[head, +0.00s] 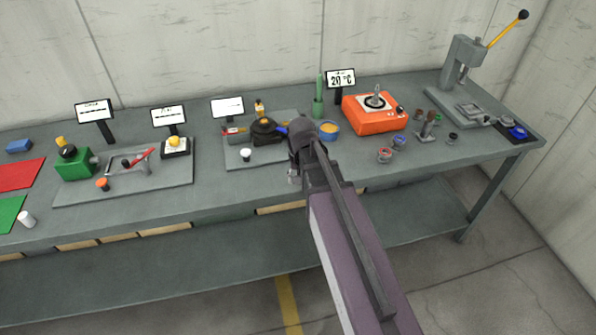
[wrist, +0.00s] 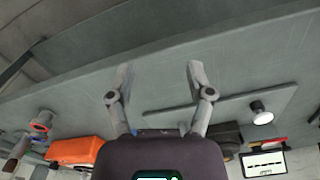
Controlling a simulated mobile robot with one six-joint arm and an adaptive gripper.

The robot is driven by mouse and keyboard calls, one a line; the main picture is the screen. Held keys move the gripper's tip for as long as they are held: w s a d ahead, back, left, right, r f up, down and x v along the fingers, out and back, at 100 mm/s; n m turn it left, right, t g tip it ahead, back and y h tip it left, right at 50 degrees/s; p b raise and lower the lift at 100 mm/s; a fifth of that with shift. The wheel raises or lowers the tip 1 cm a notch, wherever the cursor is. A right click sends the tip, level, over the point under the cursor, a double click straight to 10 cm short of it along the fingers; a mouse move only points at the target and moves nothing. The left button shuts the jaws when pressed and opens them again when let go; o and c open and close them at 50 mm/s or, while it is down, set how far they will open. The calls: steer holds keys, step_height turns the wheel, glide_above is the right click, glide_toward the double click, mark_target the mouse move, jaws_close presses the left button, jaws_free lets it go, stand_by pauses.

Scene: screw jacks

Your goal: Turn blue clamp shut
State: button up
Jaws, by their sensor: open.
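A dark clamp-like device (head: 265,132) stands on a grey base plate near the middle of the bench, with a small blue part (head: 282,130) at its right side. I take the blue part for the blue clamp. My wrist partly covers the view just right of it. In the wrist view a strip of blue (wrist: 158,131) shows just above my gripper's dark body, which hides most of it. My gripper (wrist: 159,75) is open and empty, its two fingers apart over bare bench. In the head view my gripper (head: 293,176) is mostly hidden, near the plate's right end.
A white-topped knob (head: 246,155) stands on the plate's front. A blue bowl with orange contents (head: 328,130), a green cylinder (head: 318,100) and an orange hotplate (head: 375,112) stand to the right. Display screens line the back. The bench front near the plate is clear.

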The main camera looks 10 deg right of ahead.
steer(key=s+f+n+b, duration=0.3)
steer(key=s+f+b, duration=0.2)
steer(key=s, duration=0.2)
steer(key=shift+s+a+f, duration=0.25)
steer(key=shift+a+f, duration=0.05)
steer(key=shift+s, duration=0.65)
stand_by(1.0)
